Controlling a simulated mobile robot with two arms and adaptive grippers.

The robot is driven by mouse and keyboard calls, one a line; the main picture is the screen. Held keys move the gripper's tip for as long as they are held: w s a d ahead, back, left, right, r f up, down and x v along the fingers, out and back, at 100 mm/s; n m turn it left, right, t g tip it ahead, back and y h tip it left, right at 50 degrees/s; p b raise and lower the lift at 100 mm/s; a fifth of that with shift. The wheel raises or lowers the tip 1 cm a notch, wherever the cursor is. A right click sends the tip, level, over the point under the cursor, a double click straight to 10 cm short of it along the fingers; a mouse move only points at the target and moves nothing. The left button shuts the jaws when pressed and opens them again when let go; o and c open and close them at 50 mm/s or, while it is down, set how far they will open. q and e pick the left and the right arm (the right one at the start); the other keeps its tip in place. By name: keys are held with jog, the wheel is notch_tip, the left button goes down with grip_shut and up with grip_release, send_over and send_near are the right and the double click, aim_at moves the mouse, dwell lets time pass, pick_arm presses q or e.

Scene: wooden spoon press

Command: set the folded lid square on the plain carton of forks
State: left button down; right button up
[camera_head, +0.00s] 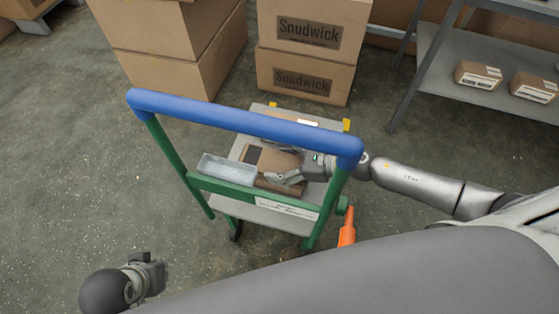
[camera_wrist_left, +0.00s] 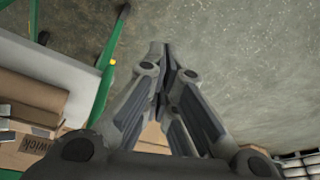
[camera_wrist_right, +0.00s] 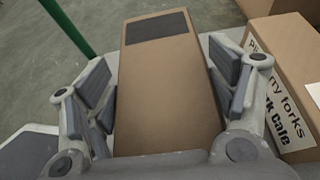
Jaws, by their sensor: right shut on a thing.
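My right gripper (camera_wrist_right: 165,95) is over the cart with its fingers on both long sides of a long brown cardboard piece, which I take for the folded lid (camera_wrist_right: 165,75). A dark rectangle marks its far end. In the head view the lid (camera_head: 272,158) lies partly behind my right gripper (camera_head: 284,178). Brown cardboard shows below that gripper; I cannot tell if it is the plain carton or how square the lid sits on it. My left gripper (camera_wrist_left: 165,50) has its fingers together and empty, off the cart at the lower left of the head view (camera_head: 155,272).
A grey metal tray (camera_head: 228,170) sits on the cart left of the lid. A carton labelled for forks (camera_wrist_right: 285,85) stands close at right. The cart's blue handle (camera_head: 245,125) crosses in front. Large Snudwick boxes (camera_head: 305,55) and a shelf (camera_head: 480,70) stand behind.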

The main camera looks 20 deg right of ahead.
jog(key=o, duration=0.9)
pick_arm(q)
jog(key=shift+a+r, duration=0.1)
jog(key=shift+r, duration=0.3)
pick_arm(e)
jog(key=shift+r, duration=0.15)
jog(key=shift+r+p, duration=0.55)
jog(key=shift+p, duration=0.15)
pick_arm(q)
jog(key=x, duration=0.4)
jog(key=shift+f, duration=0.25)
pick_arm(e)
jog(key=v, duration=1.1)
jog(key=shift+s+d, duration=0.3)
